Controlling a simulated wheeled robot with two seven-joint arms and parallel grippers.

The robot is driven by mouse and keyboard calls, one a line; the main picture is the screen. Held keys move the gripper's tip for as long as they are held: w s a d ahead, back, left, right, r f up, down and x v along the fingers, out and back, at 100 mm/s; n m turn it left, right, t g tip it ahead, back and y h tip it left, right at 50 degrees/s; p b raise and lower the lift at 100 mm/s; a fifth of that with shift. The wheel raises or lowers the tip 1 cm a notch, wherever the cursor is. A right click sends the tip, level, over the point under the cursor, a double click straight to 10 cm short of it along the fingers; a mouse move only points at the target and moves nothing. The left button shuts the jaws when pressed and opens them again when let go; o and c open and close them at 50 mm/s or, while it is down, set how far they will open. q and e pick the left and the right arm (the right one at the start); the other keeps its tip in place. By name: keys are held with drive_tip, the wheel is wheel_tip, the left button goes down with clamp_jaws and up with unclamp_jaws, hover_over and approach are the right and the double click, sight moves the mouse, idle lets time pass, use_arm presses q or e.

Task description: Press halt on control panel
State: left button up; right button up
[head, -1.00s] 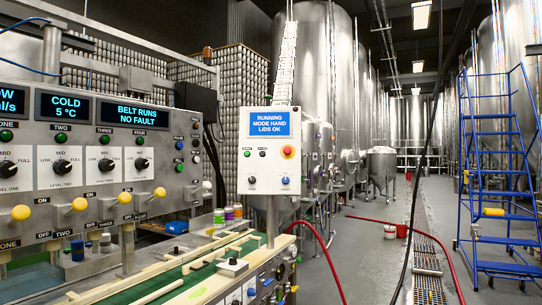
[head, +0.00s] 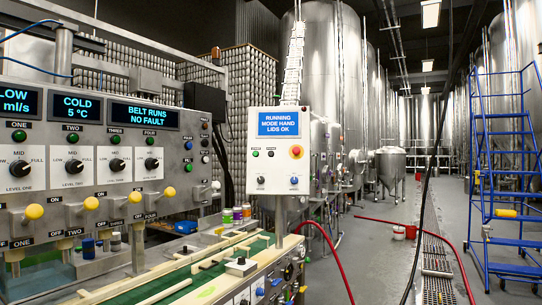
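A white control panel (head: 277,180) stands on a post right of centre in the head view. Its blue screen (head: 278,124) reads "RUNNING MODE HAND LIDS OK". Below the screen are a green button (head: 255,153), a small dark button (head: 270,153) and a larger round red-orange button (head: 296,152). Lower down sit a dark knob (head: 261,180) and a blue one (head: 294,181). The labels by these controls are too small to read. Neither of my grippers is in view.
A large grey machine panel (head: 100,147) on the left carries displays, black dials and yellow-knobbed levers; one display reads "BELT RUNS NO FAULT". A green conveyor (head: 170,285) runs below. A red hose (head: 327,248), floor grate (head: 436,265) and blue ladder (head: 505,170) are on the right.

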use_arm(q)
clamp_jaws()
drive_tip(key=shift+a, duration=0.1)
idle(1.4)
